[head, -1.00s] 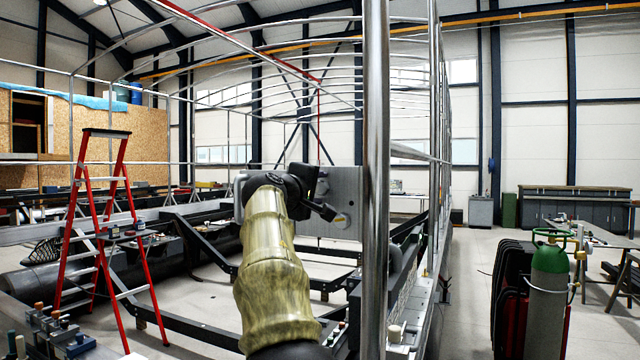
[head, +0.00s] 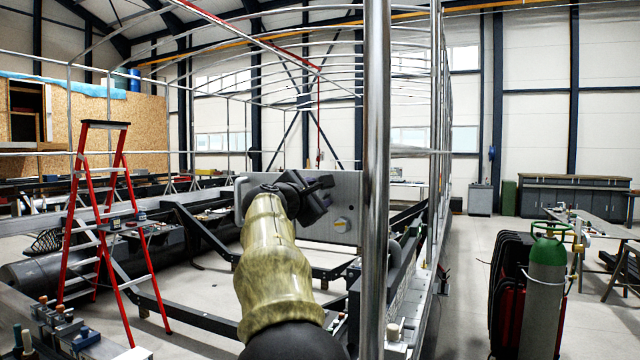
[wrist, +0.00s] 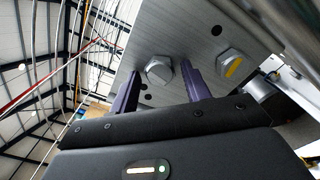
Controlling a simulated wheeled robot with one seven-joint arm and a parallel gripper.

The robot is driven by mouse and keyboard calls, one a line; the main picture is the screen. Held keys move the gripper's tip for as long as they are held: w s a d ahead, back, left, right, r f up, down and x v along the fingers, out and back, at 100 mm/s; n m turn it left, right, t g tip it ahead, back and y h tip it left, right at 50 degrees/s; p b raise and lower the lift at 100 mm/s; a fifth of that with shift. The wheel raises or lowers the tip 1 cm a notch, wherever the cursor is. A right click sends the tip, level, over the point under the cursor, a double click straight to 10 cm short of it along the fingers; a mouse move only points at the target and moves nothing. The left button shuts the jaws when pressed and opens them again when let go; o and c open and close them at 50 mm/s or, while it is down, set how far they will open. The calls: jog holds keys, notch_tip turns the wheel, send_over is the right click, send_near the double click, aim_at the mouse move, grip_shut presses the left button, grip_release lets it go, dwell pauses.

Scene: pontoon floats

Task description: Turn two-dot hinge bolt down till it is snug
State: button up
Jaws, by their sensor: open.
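A grey metal hinge plate (head: 345,190) stands upright beyond my arm in the head view. In the wrist view a hex bolt head (wrist: 158,70) on this plate shows between the two purple fingers of my gripper (wrist: 160,76). Two small dark dots lie on the plate just below that bolt. The fingers are open, one on each side of the bolt; I cannot tell whether they touch it. A second hex bolt with a yellow mark (wrist: 232,66) sits to the right, outside the fingers. It also shows in the head view (head: 342,225).
A shiny vertical post (head: 376,180) stands close to the right of my arm. A red stepladder (head: 100,230) stands at left, and a green gas cylinder (head: 547,285) at right. Dark frame beams (head: 200,330) run low around the plate.

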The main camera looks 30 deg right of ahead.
jog(key=shift+r+n, duration=0.2)
jog(key=shift+n, duration=0.5)
jog(key=shift+f, duration=0.2)
jog(key=shift+n, duration=0.3)
